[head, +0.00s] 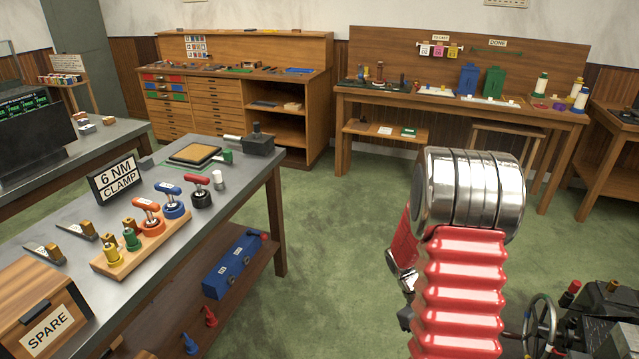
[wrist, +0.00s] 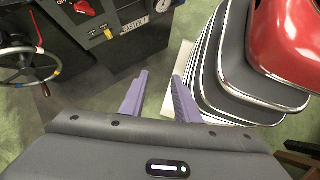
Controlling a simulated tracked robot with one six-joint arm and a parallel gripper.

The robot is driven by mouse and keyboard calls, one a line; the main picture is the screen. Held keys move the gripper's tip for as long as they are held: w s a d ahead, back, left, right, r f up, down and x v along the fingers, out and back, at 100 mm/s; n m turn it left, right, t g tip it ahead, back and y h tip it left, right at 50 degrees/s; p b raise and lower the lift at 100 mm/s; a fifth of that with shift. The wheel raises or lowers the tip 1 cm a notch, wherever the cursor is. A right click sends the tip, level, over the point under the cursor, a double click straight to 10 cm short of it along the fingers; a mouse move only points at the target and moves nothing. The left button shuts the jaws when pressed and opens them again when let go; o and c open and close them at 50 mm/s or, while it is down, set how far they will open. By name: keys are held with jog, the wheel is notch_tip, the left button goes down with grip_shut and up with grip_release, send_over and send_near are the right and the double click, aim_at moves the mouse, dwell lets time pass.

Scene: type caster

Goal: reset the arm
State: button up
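My arm (head: 462,270), red and ribbed with a chrome cylindrical joint at its top, rises at the right of the head view. My gripper (wrist: 158,90) shows in the wrist view with two purple fingers spread apart. Nothing is visible between the fingers, and green floor shows in the gap. The gripper itself is not clearly visible in the head view.
A dark caster machine (wrist: 92,35) with a handwheel (wrist: 28,62) lies beyond the gripper. The left bench (head: 110,250) holds colored clamp tools (head: 150,216). A workbench (head: 440,95) and drawer cabinet (head: 205,105) stand behind. Green floor (head: 330,260) is clear between.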

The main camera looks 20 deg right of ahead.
jog(key=w+a+r+m+t+y, duration=0.1)
jog(key=a+r+t, duration=1.2)
jog(key=a+r, duration=1.4)
jog(key=shift+w+a+r+m+y, duration=0.3)
jog(key=shift+a+m+y, duration=0.2)
jog(key=shift+a, duration=0.2)
